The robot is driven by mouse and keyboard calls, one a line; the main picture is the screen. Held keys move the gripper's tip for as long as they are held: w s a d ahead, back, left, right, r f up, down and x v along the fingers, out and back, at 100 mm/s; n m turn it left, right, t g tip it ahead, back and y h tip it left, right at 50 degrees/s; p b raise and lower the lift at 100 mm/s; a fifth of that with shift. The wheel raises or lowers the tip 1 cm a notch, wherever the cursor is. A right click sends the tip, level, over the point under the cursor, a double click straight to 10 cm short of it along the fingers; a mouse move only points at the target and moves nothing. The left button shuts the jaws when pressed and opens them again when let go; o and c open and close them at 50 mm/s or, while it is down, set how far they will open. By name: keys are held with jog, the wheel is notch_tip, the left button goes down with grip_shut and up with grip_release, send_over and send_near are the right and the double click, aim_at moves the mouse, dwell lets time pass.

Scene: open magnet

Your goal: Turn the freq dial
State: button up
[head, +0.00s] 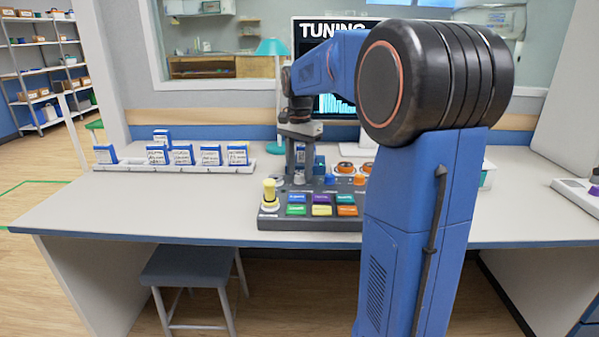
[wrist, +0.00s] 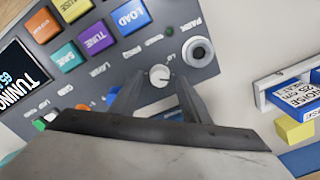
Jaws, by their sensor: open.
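A small light-grey dial (wrist: 159,75) with a pointer mark sits on the dark control panel (wrist: 155,50) in the wrist view. Its label is too small to read for sure. My gripper (wrist: 158,88) is open, with one finger on each side of the dial. I cannot tell whether the fingers touch it. In the head view my gripper (head: 300,170) points down over the back left of the panel (head: 268,222), and my arm hides the panel's right part. The monitor (head: 308,20) behind reads "TUNING".
Coloured buttons (head: 321,211) line the panel's front. Blue-and-white boxes (head: 182,155) stand in a white rack to the left. A teal lamp (head: 272,48) is behind. The desk's left front (head: 130,205) is clear.

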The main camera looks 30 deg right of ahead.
jog(key=shift+f, duration=0.7)
jog(key=shift+c, duration=0.7)
jog(key=c, duration=0.9)
jog(key=n, duration=0.5)
jog(key=shift+n, duration=0.3)
jog(key=o, duration=1)
